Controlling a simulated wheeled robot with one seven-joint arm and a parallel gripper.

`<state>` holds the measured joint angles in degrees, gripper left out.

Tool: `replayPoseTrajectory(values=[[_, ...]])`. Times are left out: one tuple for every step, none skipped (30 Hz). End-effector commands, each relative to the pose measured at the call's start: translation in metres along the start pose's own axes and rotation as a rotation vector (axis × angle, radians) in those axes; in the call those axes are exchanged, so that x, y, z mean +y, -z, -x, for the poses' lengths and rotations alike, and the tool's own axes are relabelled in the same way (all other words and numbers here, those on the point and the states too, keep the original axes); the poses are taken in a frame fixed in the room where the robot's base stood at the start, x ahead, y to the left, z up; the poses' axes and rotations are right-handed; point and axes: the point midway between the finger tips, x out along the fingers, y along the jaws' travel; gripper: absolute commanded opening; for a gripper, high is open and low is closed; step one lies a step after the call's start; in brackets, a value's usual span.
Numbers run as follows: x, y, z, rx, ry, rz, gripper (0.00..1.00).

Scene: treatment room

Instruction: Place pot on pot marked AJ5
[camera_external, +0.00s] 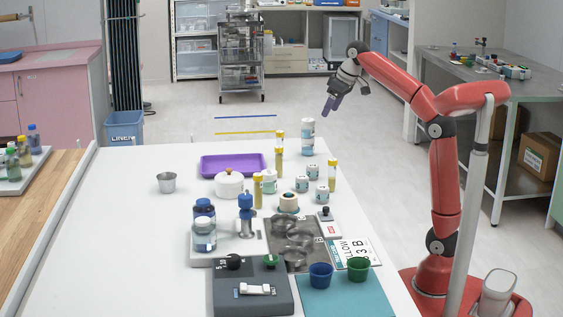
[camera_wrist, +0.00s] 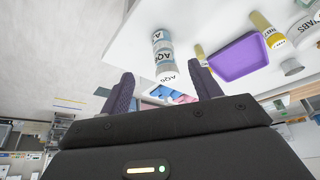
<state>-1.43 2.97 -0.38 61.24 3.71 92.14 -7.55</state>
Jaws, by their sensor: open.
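My gripper (camera_external: 332,105) is open and empty, raised beyond the far right edge of the white table in the external view. Its two dark fingers show in the wrist view (camera_wrist: 162,88). A tall white and blue stack of labelled pots (camera_external: 307,136) stands near the table's far edge. In the wrist view the stack (camera_wrist: 164,60) shows beyond the fingertips; its lettering looks like AQ5, but I cannot read it surely.
A purple tray (camera_external: 233,165), yellow-capped tubes (camera_external: 332,175), a white lidded jar (camera_external: 229,185) and a metal cup (camera_external: 166,182) share the white table (camera_external: 110,215). Blue and green cups (camera_external: 321,275) stand at the near end. The table's left side is clear.

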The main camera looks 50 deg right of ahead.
Motion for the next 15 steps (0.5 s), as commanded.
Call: replayPoseTrajectory(values=[[-0.001, -0.021, -0.002, 0.005, -0.006, -0.015, 0.63], [-0.001, -0.032, -0.006, 0.009, -0.009, -0.023, 0.63], [-0.001, -0.046, -0.011, 0.014, -0.014, -0.034, 0.63], [-0.002, -0.058, -0.016, 0.018, -0.018, -0.041, 0.63], [-0.002, -0.070, -0.021, 0.022, -0.021, -0.049, 0.63], [-0.003, -0.087, -0.029, 0.025, -0.026, -0.060, 0.63], [-0.003, -0.101, -0.035, 0.029, -0.030, -0.067, 0.63], [-0.004, -0.114, -0.041, 0.033, -0.034, -0.074, 0.63], [-0.004, -0.133, -0.051, 0.037, -0.039, -0.082, 0.63], [-0.005, -0.147, -0.059, 0.041, -0.043, -0.089, 0.63], [-0.006, -0.162, -0.067, 0.045, -0.047, -0.096, 0.63], [-0.007, -0.182, -0.078, 0.048, -0.051, -0.104, 0.63], [-0.007, -0.197, -0.087, 0.052, -0.054, -0.110, 0.63], [-0.008, -0.211, -0.095, 0.055, -0.058, -0.115, 0.63], [-0.009, -0.229, -0.106, 0.060, -0.062, -0.122, 0.63]])
